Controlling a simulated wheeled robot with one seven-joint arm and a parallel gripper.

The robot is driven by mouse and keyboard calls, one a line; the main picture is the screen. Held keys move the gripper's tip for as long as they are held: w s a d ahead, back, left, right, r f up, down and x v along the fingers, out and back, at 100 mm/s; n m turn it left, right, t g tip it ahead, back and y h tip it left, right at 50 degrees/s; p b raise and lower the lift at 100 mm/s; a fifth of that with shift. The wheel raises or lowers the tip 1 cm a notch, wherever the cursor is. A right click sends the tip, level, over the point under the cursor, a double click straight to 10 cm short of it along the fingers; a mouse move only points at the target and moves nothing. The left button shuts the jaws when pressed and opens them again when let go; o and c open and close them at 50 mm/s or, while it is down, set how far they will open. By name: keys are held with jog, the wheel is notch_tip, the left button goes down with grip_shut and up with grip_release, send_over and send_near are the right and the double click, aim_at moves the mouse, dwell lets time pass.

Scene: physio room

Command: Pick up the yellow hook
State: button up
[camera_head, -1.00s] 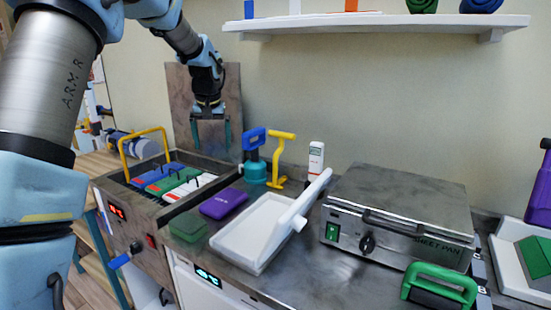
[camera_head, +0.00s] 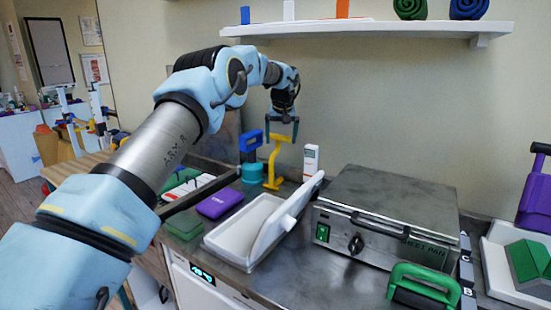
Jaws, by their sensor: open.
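The yellow hook (camera_head: 273,168) stands upright on the metal counter against the back wall, between a blue-handled teal tool and a white device. My gripper (camera_head: 282,132) is directly at its top in the picture, pointing down, with its two fingers apart on either side of the hook's upper bar. I cannot tell whether the fingers touch it. The hook's lower shaft and foot are in plain view; its top is partly hidden by the gripper.
The blue-handled teal tool (camera_head: 251,157) is close on the left, the white device (camera_head: 311,161) on the right. In front are a white tray (camera_head: 232,243) with a raised lever and a purple case (camera_head: 219,203). A metal box (camera_head: 385,215) stands right. A shelf (camera_head: 370,29) hangs above.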

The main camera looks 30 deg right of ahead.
jog(key=shift+p+x, duration=1.4)
jog(key=shift+x, duration=1.4)
jog(key=shift+s+a, duration=0.1)
grip_shut()
